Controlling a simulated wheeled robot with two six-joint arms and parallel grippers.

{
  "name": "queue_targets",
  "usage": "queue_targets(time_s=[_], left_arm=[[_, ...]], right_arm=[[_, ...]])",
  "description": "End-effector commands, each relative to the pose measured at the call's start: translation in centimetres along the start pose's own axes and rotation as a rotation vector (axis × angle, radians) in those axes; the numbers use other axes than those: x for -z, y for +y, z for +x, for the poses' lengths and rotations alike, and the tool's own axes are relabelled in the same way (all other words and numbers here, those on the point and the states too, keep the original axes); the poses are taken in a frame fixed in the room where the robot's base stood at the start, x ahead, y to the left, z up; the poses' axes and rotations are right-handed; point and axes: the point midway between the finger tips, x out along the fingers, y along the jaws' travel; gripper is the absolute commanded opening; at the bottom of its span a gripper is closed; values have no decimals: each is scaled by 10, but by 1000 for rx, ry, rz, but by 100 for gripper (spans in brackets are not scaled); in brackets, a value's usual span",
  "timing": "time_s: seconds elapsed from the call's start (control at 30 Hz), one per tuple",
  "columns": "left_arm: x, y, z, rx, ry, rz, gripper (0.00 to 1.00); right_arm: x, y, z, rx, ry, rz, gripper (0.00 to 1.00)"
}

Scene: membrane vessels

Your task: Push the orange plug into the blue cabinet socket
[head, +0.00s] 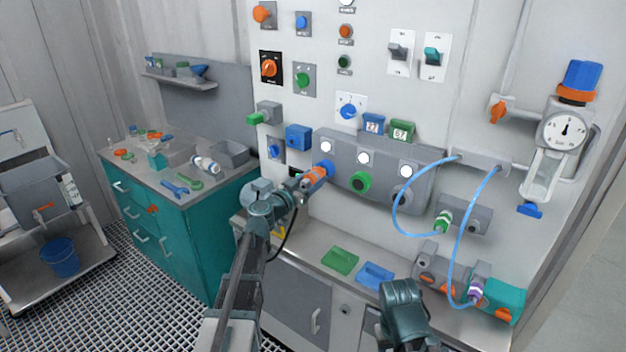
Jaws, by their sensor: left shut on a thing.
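The orange plug (314,178) is in the middle of the head view, at the left end of the grey wall cabinet (390,182). My left gripper (302,186) is shut on it and holds it tilted up to the right, toward the cabinet. The blue cabinet socket (327,167) shows just past the plug's front end. The plug's tip is at or against the socket; I cannot tell how deep it sits. A dark cable hangs below my left gripper. Of my right arm only a dark link shows at the bottom; its fingers are not visible.
The cabinet also has a green socket (361,182) and a grey one. Blue hoses (397,205) loop on the right. A green pad (340,261) and a blue pad (375,276) lie on the bench below. A blue box (298,137) is fixed just above left.

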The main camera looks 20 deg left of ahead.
Motion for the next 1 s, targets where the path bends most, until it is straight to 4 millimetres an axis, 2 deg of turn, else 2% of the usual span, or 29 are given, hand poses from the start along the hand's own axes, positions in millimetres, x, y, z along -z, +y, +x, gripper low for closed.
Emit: queue_targets(time_s=[0.9, 0.93, 1.0], left_arm=[[0, 0, 12, 0, 0, 0, 0], [0, 0, 12, 0, 0, 0, 63], [0, 0, 12, 0, 0, 0, 75]], right_arm=[[0, 0, 0, 0, 0, 0, 50], [0, 0, 0, 0, 0, 0, 50], [0, 0, 0, 0, 0, 0, 50]])
